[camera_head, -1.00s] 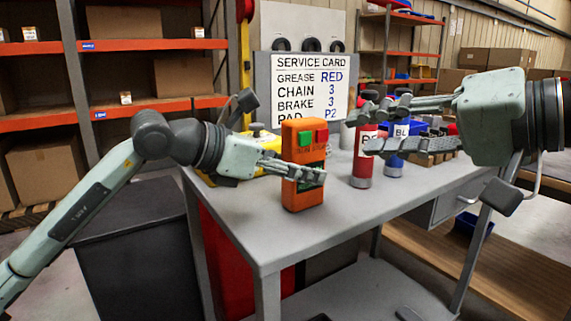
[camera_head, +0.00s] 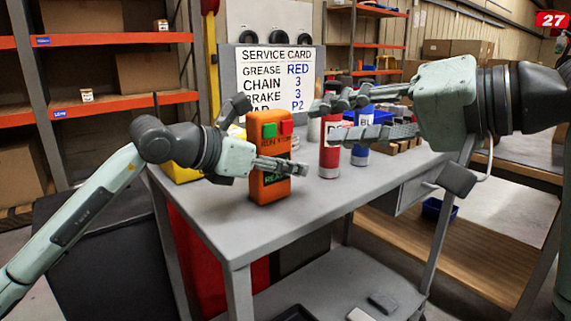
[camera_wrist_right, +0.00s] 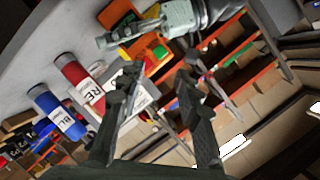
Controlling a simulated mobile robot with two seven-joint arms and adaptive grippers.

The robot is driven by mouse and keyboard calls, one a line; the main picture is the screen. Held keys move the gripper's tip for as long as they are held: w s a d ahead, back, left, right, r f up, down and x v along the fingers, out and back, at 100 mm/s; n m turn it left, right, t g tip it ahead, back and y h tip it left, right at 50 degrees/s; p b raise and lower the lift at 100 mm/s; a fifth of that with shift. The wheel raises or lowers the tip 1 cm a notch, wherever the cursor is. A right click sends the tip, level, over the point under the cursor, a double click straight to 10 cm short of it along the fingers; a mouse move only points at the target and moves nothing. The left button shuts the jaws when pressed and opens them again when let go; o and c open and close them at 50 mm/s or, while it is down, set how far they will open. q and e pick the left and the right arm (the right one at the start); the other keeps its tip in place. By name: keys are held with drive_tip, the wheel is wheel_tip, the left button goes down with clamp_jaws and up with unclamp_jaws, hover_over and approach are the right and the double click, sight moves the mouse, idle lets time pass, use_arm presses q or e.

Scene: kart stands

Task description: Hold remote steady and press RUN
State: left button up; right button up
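An orange remote (camera_head: 265,189) stands upright on the grey table (camera_head: 222,224). It has a green button (camera_head: 269,131) and a red button (camera_head: 286,128) at the top, with partly hidden RUN lettering below and a lit display partly covered. My left gripper (camera_head: 306,169) reaches across the remote's front at mid-height; its far finger is hidden, so its closure is unclear. It also shows over the remote (camera_wrist_right: 158,53) in the right wrist view. My right gripper (camera_head: 322,122) is open and empty, right of the remote at about button height, with its fingers apart in the wrist view (camera_wrist_right: 160,70).
A red-labelled bottle (camera_head: 329,164) and a blue-labelled bottle (camera_head: 360,155) stand right of the remote, behind my right fingers in the head view. A service card (camera_head: 278,70) stands behind. A yellow object (camera_head: 180,173) lies behind my left gripper. The table's front is clear.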

use_arm(q)
clamp_jaws()
use_arm(e)
clamp_jaws()
drive_tip(key=shift+a, duration=0.1)
idle(1.1)
